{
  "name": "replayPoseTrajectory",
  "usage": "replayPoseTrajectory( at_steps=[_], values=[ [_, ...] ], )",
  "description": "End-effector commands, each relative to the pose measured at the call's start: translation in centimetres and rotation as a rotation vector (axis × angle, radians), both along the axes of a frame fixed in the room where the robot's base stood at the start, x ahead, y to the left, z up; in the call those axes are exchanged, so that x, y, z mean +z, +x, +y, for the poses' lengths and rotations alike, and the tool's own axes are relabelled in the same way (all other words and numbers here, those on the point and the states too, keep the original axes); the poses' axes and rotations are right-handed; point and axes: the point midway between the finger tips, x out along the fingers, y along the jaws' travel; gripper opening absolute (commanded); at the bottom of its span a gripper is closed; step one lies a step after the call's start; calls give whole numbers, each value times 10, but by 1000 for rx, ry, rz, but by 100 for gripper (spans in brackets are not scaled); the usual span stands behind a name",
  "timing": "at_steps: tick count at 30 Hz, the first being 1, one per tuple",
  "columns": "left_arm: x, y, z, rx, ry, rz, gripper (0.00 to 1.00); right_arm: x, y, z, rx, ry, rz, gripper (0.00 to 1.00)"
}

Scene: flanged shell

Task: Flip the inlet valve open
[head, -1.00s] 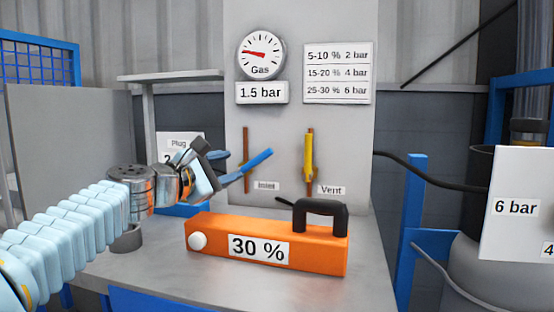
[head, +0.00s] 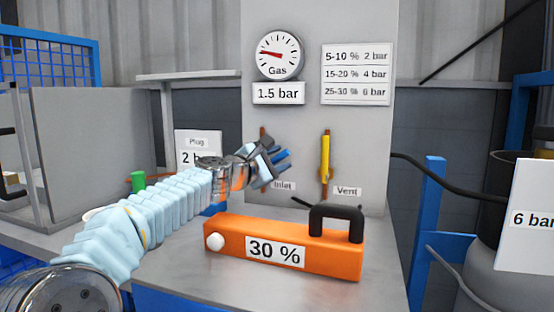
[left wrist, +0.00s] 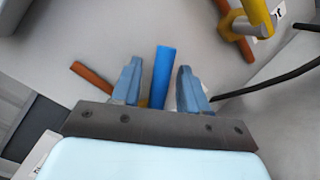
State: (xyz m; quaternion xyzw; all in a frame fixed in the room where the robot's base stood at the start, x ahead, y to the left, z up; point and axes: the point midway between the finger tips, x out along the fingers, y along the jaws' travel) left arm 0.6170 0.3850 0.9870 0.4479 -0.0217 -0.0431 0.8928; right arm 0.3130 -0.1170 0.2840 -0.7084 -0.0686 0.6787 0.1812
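The inlet valve has a blue lever handle (head: 284,155) on a copper pipe (head: 262,131), above the "Inlet" label (head: 283,186) on the grey panel. My left gripper (head: 277,158) is at this lever in the head view and hides most of it and the valve body. In the left wrist view, the blue handle (left wrist: 162,72) stands between the two blue-grey fingers of my left gripper (left wrist: 159,92). The fingers are open, with a visible gap on each side of the handle. My right gripper is not in view.
The yellow vent valve handle (head: 326,155) stands upright to the right. An orange box (head: 225,237) marked 30 % with a black handle (head: 337,212) sits on the bench below. The gas gauge (head: 278,56) hangs above a 1.5 bar sign (head: 278,93).

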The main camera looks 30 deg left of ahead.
Motion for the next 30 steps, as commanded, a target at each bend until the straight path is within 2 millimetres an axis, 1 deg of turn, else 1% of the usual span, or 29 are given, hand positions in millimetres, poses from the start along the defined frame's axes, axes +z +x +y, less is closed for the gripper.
replayPoseTrajectory(
  at_steps=[1,8,9,22,26,30],
  values=[
    [0,0,0,0,0,0,37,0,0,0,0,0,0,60],
    [0,0,0,0,0,0,1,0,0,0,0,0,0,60],
    [0,0,0,0,0,0,0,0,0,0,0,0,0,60],
    [0,-1,1,0,-24,-6,0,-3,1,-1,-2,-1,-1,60],
    [2,-1,3,0,-71,-17,0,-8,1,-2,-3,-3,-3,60],
    [5,-2,6,0,-156,-39,0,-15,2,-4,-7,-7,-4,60]
  ],
)
